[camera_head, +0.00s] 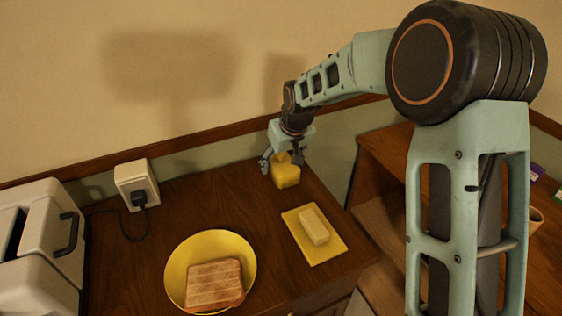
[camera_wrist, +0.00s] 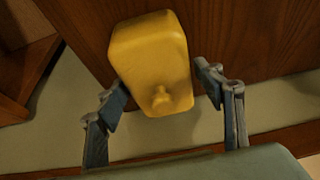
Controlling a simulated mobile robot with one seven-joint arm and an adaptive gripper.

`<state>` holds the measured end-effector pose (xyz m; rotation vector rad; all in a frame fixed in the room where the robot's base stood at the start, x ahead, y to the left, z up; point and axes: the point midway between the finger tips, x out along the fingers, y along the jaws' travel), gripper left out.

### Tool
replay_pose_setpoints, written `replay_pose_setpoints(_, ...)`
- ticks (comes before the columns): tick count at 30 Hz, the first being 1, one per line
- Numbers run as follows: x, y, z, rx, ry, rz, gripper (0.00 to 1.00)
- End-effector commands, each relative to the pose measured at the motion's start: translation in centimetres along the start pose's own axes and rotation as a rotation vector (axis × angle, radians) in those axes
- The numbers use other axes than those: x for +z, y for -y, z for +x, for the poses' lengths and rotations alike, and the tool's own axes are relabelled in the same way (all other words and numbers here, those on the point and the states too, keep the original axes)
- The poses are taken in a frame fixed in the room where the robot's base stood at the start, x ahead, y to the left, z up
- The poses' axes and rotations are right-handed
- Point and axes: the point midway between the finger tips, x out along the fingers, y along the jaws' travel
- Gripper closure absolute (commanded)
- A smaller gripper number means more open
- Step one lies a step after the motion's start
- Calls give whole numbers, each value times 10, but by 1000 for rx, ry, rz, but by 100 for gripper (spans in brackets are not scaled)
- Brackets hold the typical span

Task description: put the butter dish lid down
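The yellow butter dish lid (camera_head: 286,174) is at the back right part of the wooden counter and appears to rest on it. In the wrist view the lid (camera_wrist: 150,55) has its knob facing the camera. My gripper (camera_head: 282,160) is just above and behind the lid in the head view. In the wrist view its fingers (camera_wrist: 163,95) are spread wide, one on each side of the knob end, with no clear contact. The yellow butter dish base (camera_head: 328,248) lies in front of the lid with a pale block of butter (camera_head: 313,225) on it, uncovered.
A yellow plate (camera_head: 243,249) with toasted bread (camera_head: 214,284) is at the front. A white toaster (camera_head: 45,245) stands at left, with a wall socket and plug (camera_head: 137,187) behind. The counter's middle is clear. Its right edge is close to the lid and base.

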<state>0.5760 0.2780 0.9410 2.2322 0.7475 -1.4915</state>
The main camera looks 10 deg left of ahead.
Motion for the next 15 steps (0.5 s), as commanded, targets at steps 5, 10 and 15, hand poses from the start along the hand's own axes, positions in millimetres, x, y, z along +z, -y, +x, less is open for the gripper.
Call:
replay_pose_setpoints(5, 0, 0, 0, 0, 0, 0, 32)
replay_pose_setpoints(10, -1, 0, -2, 0, 0, 0, 32)
replay_pose_setpoints(15, -3, -1, -21, 2, -3, 0, 32)
